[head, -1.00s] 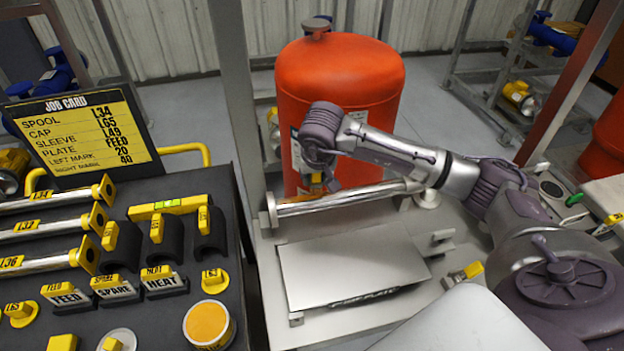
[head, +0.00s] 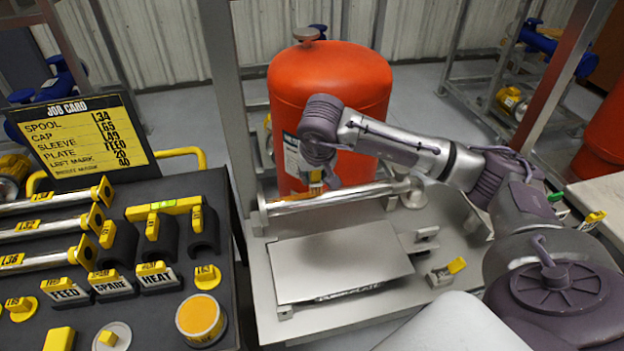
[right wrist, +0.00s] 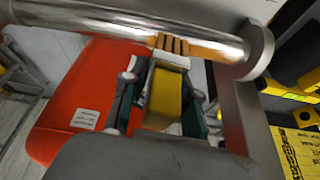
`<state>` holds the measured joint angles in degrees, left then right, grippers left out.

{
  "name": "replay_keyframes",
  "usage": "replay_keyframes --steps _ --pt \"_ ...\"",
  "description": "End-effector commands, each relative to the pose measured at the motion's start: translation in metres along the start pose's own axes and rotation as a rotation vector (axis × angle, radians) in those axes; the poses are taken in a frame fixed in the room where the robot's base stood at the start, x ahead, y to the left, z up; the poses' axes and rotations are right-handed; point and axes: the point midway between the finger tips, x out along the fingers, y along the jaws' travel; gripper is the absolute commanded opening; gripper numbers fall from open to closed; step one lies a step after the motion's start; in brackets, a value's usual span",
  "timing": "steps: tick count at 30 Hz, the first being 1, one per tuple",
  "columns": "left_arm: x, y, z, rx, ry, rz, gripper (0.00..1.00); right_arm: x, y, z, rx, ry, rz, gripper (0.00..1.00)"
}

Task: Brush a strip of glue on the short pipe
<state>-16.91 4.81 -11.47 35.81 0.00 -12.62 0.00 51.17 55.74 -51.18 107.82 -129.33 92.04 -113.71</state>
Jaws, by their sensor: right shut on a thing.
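The short pipe (head: 345,198) is a shiny metal tube with a flange at each end, lying level on the bench frame. It also crosses the top of the right wrist view (right wrist: 100,22). My right gripper (head: 318,180) is over the pipe's left half, shut on a brush with a yellow handle (right wrist: 163,98). The brush's brown bristles (right wrist: 171,43) meet the pipe's side. An amber band (right wrist: 215,50) shows on the pipe between the bristles and the near flange. An open tub with orange-yellow contents (head: 200,317) stands on the dark table. My left gripper is out of view.
A red tank (head: 330,95) stands close behind the pipe. A flat metal plate (head: 340,262) lies in front of it. The dark table (head: 215,275) at left holds longer spools, black sleeves, caps and a job card (head: 82,140).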

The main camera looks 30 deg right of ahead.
Motion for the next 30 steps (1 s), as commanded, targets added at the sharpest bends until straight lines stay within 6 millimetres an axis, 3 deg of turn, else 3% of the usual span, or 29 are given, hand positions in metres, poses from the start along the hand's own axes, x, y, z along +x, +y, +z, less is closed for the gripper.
replay_keyframes --steps 5,12,30 --pt "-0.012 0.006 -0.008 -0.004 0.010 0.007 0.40 -0.018 0.003 -0.008 0.006 0.001 0.002 0.02" --pt "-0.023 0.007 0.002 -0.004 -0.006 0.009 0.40 -0.036 0.007 -0.014 0.012 0.001 0.004 0.02" --pt "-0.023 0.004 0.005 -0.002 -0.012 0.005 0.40 -0.037 0.007 -0.015 0.014 0.000 0.005 0.02"
